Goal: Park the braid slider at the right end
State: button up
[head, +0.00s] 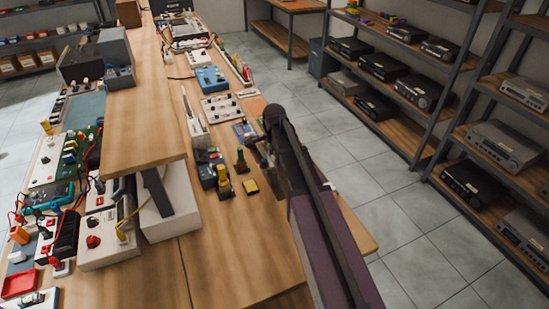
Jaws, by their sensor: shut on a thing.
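My arm reaches in from the lower right over the bench. My gripper (260,153) shows only in part, small and dark, beside the far end of the arm and low over the bench's right side. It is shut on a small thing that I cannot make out. I cannot pick out the braid slider for certain; the arm and gripper hide part of the bench there. A small blue and white board (243,130) lies just beyond and to the left of the gripper.
On the wooden bench (235,240), a green upright piece (241,161), a black and yellow piece (223,182) and a yellow block (251,187) stand left of the gripper. A raised shelf (140,130) and crowded instruments fill the left. The near bench top is clear.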

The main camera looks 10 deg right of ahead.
jog(key=w+a, duration=0.1)
jog(key=w, duration=0.5)
jog(key=w+a, duration=0.1)
jog(key=w, duration=0.6)
jog(key=w+a, duration=0.2)
jog(key=w, duration=0.4)
jog(key=shift+w, duration=0.35)
jog(key=o, duration=1.3)
jog(key=shift+w, duration=0.1)
jog(key=shift+o, duration=0.2)
jog(key=shift+r, duration=0.15)
